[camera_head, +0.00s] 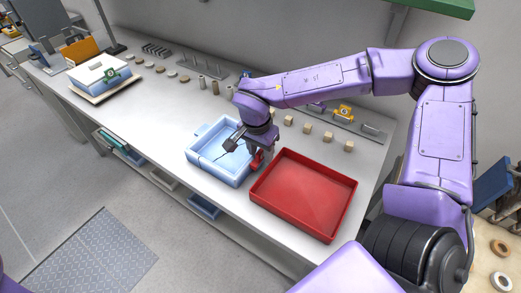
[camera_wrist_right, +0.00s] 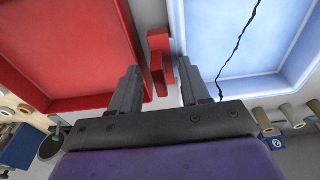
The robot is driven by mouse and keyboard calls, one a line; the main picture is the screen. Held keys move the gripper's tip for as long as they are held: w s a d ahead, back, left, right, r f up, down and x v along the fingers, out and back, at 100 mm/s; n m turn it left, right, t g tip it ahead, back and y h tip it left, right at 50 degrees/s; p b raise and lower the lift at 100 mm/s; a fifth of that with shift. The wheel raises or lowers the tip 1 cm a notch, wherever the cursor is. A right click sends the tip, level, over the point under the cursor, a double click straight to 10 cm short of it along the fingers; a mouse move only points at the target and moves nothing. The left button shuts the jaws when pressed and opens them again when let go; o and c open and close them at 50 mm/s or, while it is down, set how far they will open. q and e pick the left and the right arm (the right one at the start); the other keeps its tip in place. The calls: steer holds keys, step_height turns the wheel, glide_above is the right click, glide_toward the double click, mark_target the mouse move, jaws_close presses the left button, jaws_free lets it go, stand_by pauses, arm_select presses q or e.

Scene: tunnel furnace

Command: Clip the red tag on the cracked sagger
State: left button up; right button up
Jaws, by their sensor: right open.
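The light blue sagger (camera_head: 197,153) is a square open box on the bench, with a dark jagged crack across its floor. The crack also shows in the right wrist view, where the sagger (camera_wrist_right: 285,50) fills the upper right. The small red tag (camera_wrist_right: 160,60) stands at the sagger's wall, on the side facing the red tray. It also shows in the head view (camera_head: 257,160), partly hidden by the gripper. Whether it grips the rim I cannot tell. My right gripper (camera_wrist_right: 160,85) is open, its fingers apart on either side of the tag. My left gripper is out of view.
A red tray (camera_head: 305,195) sits right of the sagger, with a narrow gap between. Small blocks and cylinders line the back. The bench between white box and sagger is mostly clear.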

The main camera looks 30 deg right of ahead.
step_height(320, 180, up, 10)
steer(key=a, duration=0.1)
steer(key=shift+s+r, duration=0.15)
steer(key=shift+r, duration=0.05)
steer(key=shift+a, duration=0.15)
